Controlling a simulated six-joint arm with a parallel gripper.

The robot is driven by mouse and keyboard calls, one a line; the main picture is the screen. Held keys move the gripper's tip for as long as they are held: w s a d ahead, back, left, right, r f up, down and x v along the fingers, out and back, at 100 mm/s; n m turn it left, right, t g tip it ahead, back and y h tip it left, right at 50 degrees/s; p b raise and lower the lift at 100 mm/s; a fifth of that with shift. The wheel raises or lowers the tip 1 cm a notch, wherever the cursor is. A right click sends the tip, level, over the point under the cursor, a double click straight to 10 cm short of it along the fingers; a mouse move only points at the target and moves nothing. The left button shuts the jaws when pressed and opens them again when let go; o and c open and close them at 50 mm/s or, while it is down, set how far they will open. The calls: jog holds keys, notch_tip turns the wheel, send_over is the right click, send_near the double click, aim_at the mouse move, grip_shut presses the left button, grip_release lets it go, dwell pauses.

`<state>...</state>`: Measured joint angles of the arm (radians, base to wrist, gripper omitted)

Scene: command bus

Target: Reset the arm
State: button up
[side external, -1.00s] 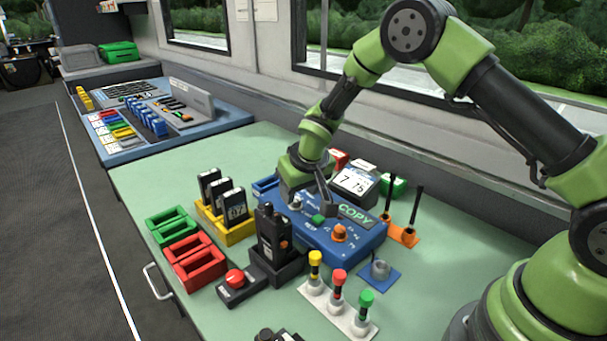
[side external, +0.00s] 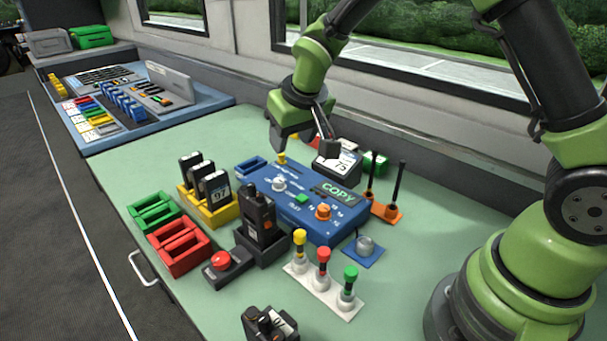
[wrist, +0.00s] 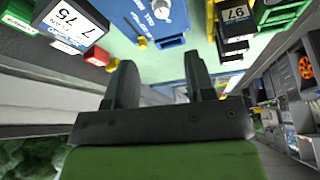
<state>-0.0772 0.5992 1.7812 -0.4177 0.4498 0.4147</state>
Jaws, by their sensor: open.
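My gripper (side external: 302,144) is open and empty. It hangs in the air above the far edge of the blue COPY panel (side external: 330,226) on the green table. In the wrist view my gripper (wrist: 158,85) shows its two dark fingers spread apart with nothing between them. The blue panel also shows at the top of the wrist view (wrist: 166,40). It carries a white knob (side external: 278,184), a green button (side external: 302,198), an orange knob (side external: 323,211) and a small yellow knob (side external: 282,159).
A 75 display block (side external: 336,168) stands behind the panel. A radio in its dock (side external: 258,216), a yellow battery rack (side external: 205,205), red bins (side external: 178,248), a red-button box (side external: 224,268) and a white strip of coloured plungers (side external: 325,291) stand in front.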

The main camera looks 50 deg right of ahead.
jog(key=s+r+m+t+y, duration=0.2)
jog(key=s+r, duration=1.2)
jog(key=s, duration=0.2)
jog(key=s+a+y, duration=0.1)
jog(key=s, duration=0.7)
jog(key=shift+s+a+r+t, duration=0.2)
jog(key=shift+a+t, duration=0.1)
jog(key=shift+t, duration=0.1)
